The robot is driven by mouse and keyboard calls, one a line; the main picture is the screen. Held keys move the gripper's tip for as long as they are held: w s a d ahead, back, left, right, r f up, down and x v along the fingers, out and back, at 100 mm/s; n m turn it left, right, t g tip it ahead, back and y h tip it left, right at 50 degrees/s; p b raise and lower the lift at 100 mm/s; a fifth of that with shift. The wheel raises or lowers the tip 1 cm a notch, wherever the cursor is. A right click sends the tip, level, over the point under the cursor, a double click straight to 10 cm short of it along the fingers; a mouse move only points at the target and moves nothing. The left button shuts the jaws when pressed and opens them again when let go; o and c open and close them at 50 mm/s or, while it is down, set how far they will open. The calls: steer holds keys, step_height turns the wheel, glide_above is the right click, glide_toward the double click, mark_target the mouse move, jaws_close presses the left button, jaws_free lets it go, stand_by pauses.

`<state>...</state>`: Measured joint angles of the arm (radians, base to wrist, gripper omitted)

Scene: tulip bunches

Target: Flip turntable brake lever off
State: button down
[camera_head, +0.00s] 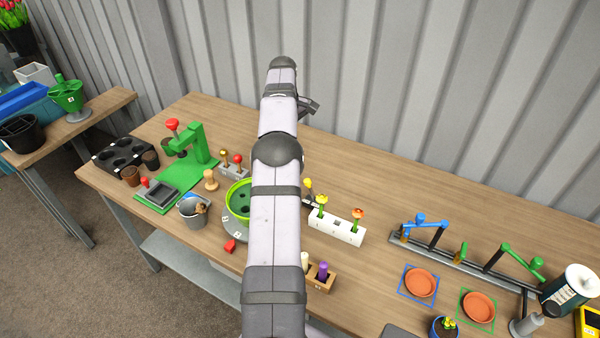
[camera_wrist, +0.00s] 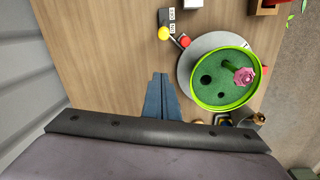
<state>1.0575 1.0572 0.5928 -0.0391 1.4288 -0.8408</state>
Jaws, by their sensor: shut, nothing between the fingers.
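The brake lever's yellow knob (camera_wrist: 164,33) shows in the wrist view beside a black ON/OFF label plate (camera_wrist: 166,17), nearer the ON word. A red piece (camera_wrist: 184,41) sits between the knob and the turntable's grey rim (camera_wrist: 187,72). The knob also shows in the head view (camera_head: 307,184), just right of my arm. The turntable carries a green pot (camera_wrist: 203,98) with a pink flower. My gripper (camera_wrist: 160,78) is shut and empty, below and slightly left of the knob in the wrist view. In the head view my arm hides the fingertips and part of the turntable.
A white block (camera_head: 335,228) with flowers stands right of the lever. A wooden holder (camera_head: 320,280) with pegs is in front. A green press (camera_head: 195,150) and a grey bucket (camera_head: 192,212) stand left. Bare tabletop lies toward the corrugated wall (camera_head: 400,80).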

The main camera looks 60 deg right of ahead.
mark_target(307, 179)
steer(key=s+f+p, duration=0.3)
steer(key=f+p, duration=0.2)
steer(key=f, duration=0.3)
steer(key=shift+s+f, duration=0.3)
steer(key=shift+s, duration=0.05)
steer(key=shift+s+a, duration=0.1)
stand_by(0.7)
steer(key=s+t+b, duration=0.2)
steer(key=b, duration=0.1)
steer(key=shift+s+r, duration=0.1)
steer(key=shift+r, duration=0.1)
steer(key=s+t+b, duration=0.2)
steer(key=t+b, duration=0.1)
steer(key=b, duration=0.3)
steer(key=shift+s+f, duration=0.1)
steer(key=shift+s, duration=0.15)
steer(key=s+t+b, duration=0.1)
steer(key=b, duration=0.1)
steer(key=s+b, duration=0.1)
steer(key=b, duration=0.2)
steer(key=shift+s+r+t+b, duration=0.3)
steer(key=shift+r+t, duration=0.05)
steer(key=shift+t, duration=0.05)
